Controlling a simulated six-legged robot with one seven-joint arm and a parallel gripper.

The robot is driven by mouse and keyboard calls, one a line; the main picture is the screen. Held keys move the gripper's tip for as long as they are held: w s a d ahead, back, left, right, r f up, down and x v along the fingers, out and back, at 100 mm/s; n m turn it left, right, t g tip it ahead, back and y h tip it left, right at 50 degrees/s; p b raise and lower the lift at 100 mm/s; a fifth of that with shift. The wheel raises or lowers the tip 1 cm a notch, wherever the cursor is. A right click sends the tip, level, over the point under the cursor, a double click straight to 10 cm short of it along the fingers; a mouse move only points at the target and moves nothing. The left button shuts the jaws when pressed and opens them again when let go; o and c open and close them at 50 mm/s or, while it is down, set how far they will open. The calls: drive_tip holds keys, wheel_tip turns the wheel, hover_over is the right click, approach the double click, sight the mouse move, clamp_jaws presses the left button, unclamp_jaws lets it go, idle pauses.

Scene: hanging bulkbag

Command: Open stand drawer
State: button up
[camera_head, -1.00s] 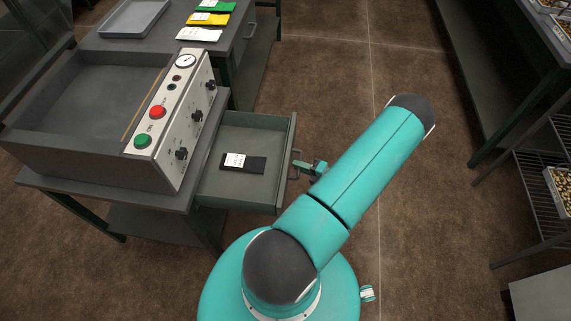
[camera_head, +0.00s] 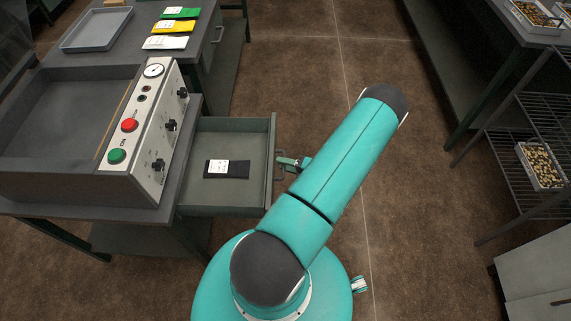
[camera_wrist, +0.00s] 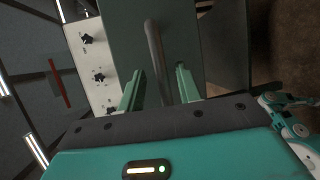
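The stand drawer (camera_head: 250,197) is pulled out from under the stand (camera_head: 188,196), with its inside showing. A black packet with a white label (camera_head: 228,168) lies in it. The drawer handle (camera_head: 280,168) is on its front, at the right side in the head view. My gripper (camera_head: 292,163) is at this handle. In the wrist view, my gripper (camera_wrist: 160,78) has its two fingers apart, one on each side of the handle bar (camera_wrist: 154,50). Gaps show between the bar and both fingers.
A machine with a control panel (camera_head: 146,128) sits on the stand. A table at the back left holds a grey tray (camera_head: 97,29) and green, yellow and white packets (camera_head: 167,43). A wire rack (camera_head: 525,165) stands at the right. The floor (camera_head: 340,75) between is clear.

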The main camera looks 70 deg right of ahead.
drive_tip(key=v, duration=1.3)
drive_tip(key=shift+s, duration=0.4)
drive_tip(key=shift+r, duration=0.1)
